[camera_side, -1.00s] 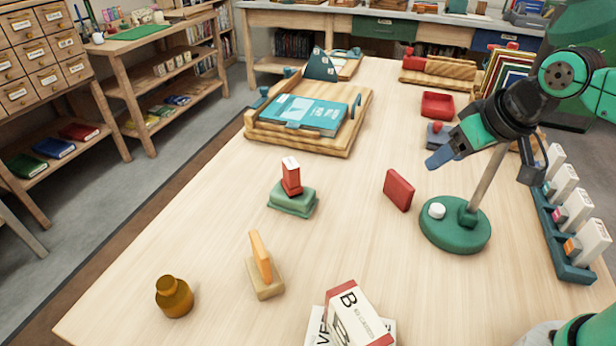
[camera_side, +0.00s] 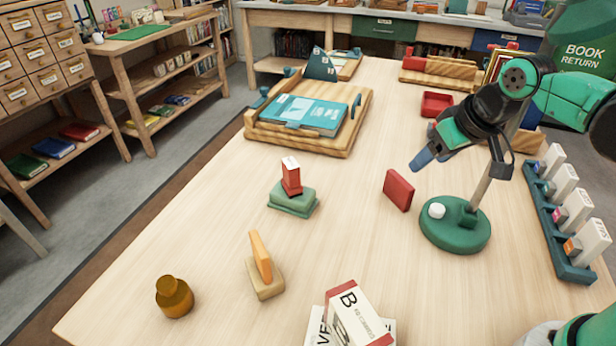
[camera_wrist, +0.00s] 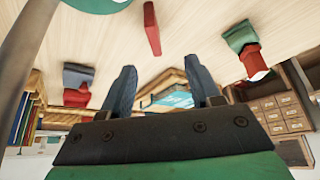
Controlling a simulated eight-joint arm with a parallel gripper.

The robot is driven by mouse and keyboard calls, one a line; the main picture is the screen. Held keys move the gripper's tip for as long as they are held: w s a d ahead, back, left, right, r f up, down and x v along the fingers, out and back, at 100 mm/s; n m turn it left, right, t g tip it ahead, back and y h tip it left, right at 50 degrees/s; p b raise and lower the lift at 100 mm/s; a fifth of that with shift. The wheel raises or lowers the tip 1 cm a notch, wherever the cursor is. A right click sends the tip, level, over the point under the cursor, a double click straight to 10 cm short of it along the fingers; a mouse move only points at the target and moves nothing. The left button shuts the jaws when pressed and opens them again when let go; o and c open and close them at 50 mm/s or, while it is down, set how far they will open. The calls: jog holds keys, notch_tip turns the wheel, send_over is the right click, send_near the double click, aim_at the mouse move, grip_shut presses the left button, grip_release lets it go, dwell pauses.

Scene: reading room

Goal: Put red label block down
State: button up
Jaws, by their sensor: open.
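A plain red block (camera_side: 398,190) stands on edge on the table, left of the lamp's green base; it also shows at the top of the wrist view (camera_wrist: 152,28). No label shows on its visible face. My gripper (camera_side: 420,160) is above the table, behind and a little right of the block, apart from it. Its two fingers (camera_wrist: 161,64) are spread with nothing between them. A second red piece (camera_side: 291,178) with a white top stands on a green base (camera_side: 292,201), further left.
The green lamp base (camera_side: 455,230) and its slanted post stand close beside my gripper. A rack of white-topped pieces (camera_side: 560,225) is at right, a wooden press (camera_side: 345,140) behind. A wooden stamp (camera_side: 265,275), amber jar (camera_side: 174,298) and boxes (camera_side: 350,315) are in front.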

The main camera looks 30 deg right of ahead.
aim_at(402, 180)
jog(key=w+f, duration=0.1)
jog(key=w+f+g, duration=0.1)
jog(key=w+f, duration=0.1)
jog(key=w+d+f+g, duration=0.1)
jog(key=f, duration=0.1)
jog(key=shift+w+f, duration=0.15)
jog(key=shift+w, duration=0.15)
jog(key=shift+w+f, duration=0.25)
jog(key=shift+f, duration=0.4)
jog(key=shift+x, duration=2.75)
grip_shut()
